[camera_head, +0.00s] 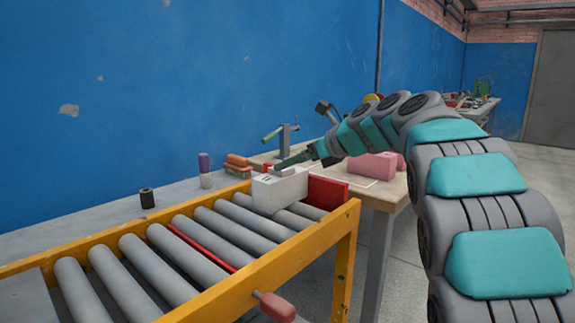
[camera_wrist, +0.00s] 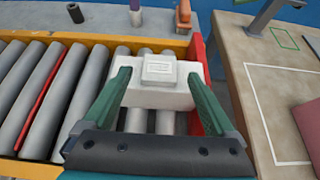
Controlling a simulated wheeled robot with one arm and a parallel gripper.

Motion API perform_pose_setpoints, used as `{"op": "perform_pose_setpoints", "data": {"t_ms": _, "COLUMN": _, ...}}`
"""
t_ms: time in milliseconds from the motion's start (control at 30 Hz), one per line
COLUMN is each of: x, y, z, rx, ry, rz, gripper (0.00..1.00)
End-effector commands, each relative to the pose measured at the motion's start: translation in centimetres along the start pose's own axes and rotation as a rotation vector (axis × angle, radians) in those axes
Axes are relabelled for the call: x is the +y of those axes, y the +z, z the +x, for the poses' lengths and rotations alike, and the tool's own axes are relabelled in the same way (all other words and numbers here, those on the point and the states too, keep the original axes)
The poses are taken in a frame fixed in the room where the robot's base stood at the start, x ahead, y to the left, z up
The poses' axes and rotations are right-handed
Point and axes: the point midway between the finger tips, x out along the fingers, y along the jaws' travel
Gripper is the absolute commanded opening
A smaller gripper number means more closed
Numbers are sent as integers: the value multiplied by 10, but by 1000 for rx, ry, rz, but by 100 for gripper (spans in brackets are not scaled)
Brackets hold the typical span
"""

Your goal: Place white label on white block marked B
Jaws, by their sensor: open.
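A white block (camera_head: 284,190) stands on the roller conveyor against a red end plate. It also shows in the wrist view (camera_wrist: 158,97). A small white rectangular label (camera_wrist: 159,69) with faint grey print lies on the block's top, roughly centred. I cannot read a letter B; small dark marks show on the block's side in the head view. My gripper (camera_wrist: 159,77) is open, its two green fingers on either side of the label and above the block. In the head view my gripper (camera_head: 290,161) is just over the block, partly hiding its top.
The yellow-framed conveyor (camera_head: 255,276) has grey rollers and a red end plate (camera_head: 326,192). A wooden table (camera_wrist: 268,105) with a white outline stands to the right, with a pink block (camera_head: 373,166). A black cylinder (camera_head: 147,198) stands on the ledge behind.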

Motion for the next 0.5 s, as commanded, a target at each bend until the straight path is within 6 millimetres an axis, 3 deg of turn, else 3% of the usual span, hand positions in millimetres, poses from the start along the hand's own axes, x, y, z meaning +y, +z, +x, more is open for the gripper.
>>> {"op": "perform_pose_setpoints", "data": {"t_ms": 100, "x": 1, "y": 2, "z": -28, "rx": -3, "ry": -2, "rz": -2, "gripper": 91}}
{"op": "perform_pose_setpoints", "data": {"t_ms": 300, "x": 0, "y": 3, "z": -65, "rx": -4, "ry": -3, "rz": -3, "gripper": 91}}
{"op": "perform_pose_setpoints", "data": {"t_ms": 500, "x": 0, "y": 1, "z": -84, "rx": -1, "ry": 0, "rz": -2, "gripper": 91}}
